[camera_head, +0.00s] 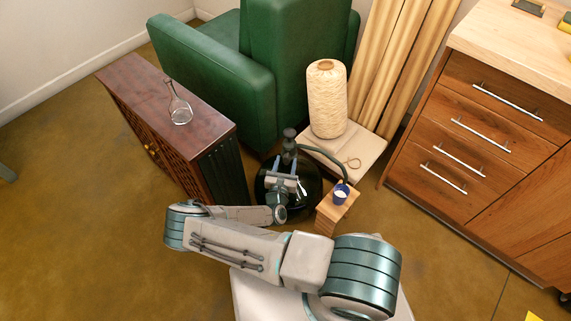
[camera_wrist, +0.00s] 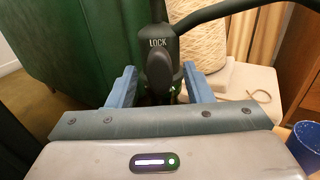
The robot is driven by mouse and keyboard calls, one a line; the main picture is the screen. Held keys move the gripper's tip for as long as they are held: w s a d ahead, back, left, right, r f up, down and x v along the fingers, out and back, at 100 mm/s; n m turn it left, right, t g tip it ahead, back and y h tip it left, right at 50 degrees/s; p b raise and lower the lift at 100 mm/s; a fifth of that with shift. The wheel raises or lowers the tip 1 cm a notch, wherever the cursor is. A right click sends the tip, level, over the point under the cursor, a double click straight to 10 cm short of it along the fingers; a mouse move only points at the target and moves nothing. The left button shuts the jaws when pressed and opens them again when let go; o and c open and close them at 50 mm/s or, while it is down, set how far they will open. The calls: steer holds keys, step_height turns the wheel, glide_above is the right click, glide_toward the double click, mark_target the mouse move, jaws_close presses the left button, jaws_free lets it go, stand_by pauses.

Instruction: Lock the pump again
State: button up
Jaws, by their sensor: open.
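The pump is a dark, glossy round vessel (camera_head: 309,181) with a black head (camera_head: 289,146) on top, standing on the floor between the cabinet and the small stool. In the wrist view its dark knob (camera_wrist: 160,70) stands upright, with the word LOCK printed on the collar behind it. A black hose runs from the head off to the right. My gripper (camera_head: 284,178) is over the front of the vessel. In the wrist view my gripper (camera_wrist: 163,76) is open, its blue fingers on either side of the knob. Whether they touch it I cannot tell.
A small wooden stool (camera_head: 326,212) holds a blue cup (camera_head: 341,194) close to the right of the pump. A dark cabinet (camera_head: 205,128) with a glass flask (camera_head: 179,108) stands left. A green armchair (camera_head: 220,62) and a tall cream spool (camera_head: 327,100) stand behind.

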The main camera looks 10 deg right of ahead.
steer(key=c, duration=1)
steer(key=shift+n, duration=0.4)
steer(key=n+p, duration=0.1)
steer(key=n, duration=0.2)
steer(key=shift+d+n, duration=0.1)
steer(key=shift+n, duration=0.3)
steer(key=n, duration=0.9)
steer(key=shift+r+b, duration=0.1)
steer(key=shift+b, duration=0.2)
steer(key=n, duration=0.4)
steer(key=shift+b, duration=0.3)
steer(key=shift+n, duration=0.3)
